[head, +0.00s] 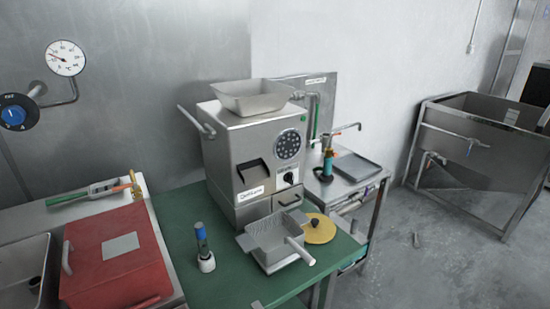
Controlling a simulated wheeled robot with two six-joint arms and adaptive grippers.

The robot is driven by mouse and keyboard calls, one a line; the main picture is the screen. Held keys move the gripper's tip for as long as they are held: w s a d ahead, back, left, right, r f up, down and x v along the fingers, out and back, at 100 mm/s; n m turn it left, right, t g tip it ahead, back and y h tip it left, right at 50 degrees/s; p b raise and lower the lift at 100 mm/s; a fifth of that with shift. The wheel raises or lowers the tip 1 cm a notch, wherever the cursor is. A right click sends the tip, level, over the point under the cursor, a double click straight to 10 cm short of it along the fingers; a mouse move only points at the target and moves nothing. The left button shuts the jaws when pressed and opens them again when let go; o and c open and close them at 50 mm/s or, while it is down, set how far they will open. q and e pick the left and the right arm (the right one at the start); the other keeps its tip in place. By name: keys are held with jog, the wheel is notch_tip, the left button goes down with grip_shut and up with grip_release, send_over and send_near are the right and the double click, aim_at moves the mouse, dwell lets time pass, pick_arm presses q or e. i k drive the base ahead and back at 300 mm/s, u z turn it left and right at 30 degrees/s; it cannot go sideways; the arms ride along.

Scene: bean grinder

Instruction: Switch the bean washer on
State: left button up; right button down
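A steel machine (225,150) with an open hopper (252,98) stands on a green-topped table (195,287). A steel basin stand (440,140) with taps is at the right. I cannot tell which of these is the bean washer. Neither of my grippers shows in the head view.
A slotted pan (272,241), a yellow round lid (319,229) and a blue-topped tool (202,245) are in front of the machine. A red box (108,255) is at the left. A blue dial (13,113) and gauge (65,58) are on the wall. The right floor is mostly clear.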

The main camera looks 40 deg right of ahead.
aim_at(289, 177)
jog(key=z, duration=1.5)
